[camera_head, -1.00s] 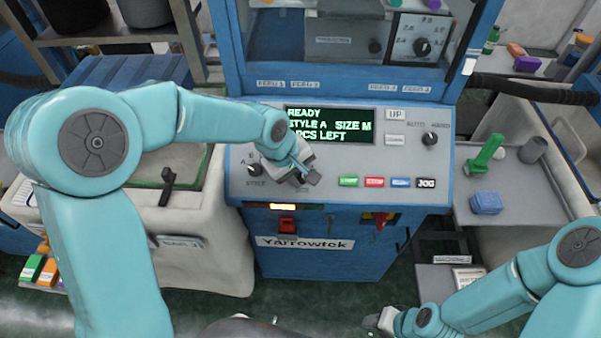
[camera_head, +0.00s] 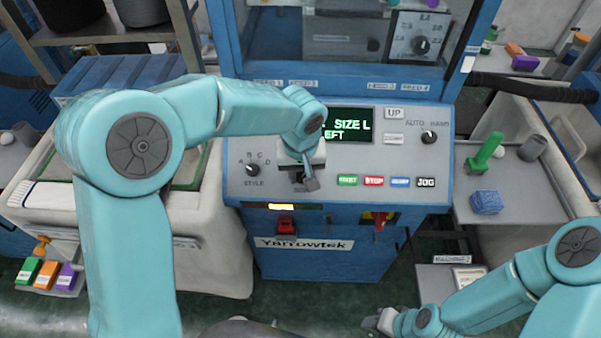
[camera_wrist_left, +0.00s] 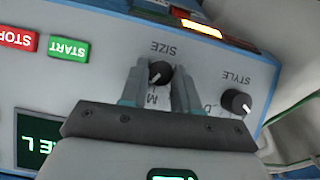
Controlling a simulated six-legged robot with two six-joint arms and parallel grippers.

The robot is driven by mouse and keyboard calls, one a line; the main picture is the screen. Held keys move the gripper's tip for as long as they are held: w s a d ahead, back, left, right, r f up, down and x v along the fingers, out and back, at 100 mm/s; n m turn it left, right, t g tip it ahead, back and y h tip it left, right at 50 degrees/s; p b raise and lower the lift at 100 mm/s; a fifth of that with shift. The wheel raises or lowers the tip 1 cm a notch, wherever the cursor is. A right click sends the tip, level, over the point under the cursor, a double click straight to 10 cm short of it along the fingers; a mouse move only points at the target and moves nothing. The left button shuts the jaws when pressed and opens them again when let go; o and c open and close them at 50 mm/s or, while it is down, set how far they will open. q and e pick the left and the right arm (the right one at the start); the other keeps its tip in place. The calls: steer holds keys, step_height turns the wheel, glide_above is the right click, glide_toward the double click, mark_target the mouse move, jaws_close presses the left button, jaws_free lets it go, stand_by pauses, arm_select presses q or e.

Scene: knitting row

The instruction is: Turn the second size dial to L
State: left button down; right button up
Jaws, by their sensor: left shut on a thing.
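The size dial (camera_wrist_left: 160,73) is a small black knob under the word SIZE in the left wrist view. My left gripper (camera_wrist_left: 157,88) is shut on it, one finger on each side. In the head view my left gripper (camera_head: 306,182) is at the blue-grey control panel and hides the dial.
The style dial (camera_head: 253,170) is left of my gripper, beside it in the wrist view (camera_wrist_left: 236,102). A row of buttons, starting with green START (camera_head: 347,181), lies to the right. The auto/hand dial (camera_head: 429,137) is farther right. A shelf (camera_head: 520,207) holds a blue block.

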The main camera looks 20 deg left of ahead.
arm_select(q)
steer(key=shift+d+m+y, duration=0.1)
steer(key=shift+m+y, duration=0.5)
steer(key=shift+m, duration=0.3)
steer(key=c, duration=0.8)
jaws_free()
steer(key=shift+f, duration=0.1)
steer(key=r, duration=0.5)
steer(key=s+d+r, duration=0.1)
steer(key=r, duration=0.4)
steer(key=d+r, duration=0.1)
steer(key=r, duration=0.5)
steer(key=shift+s+r, duration=0.1)
steer(key=shift+s, duration=0.15)
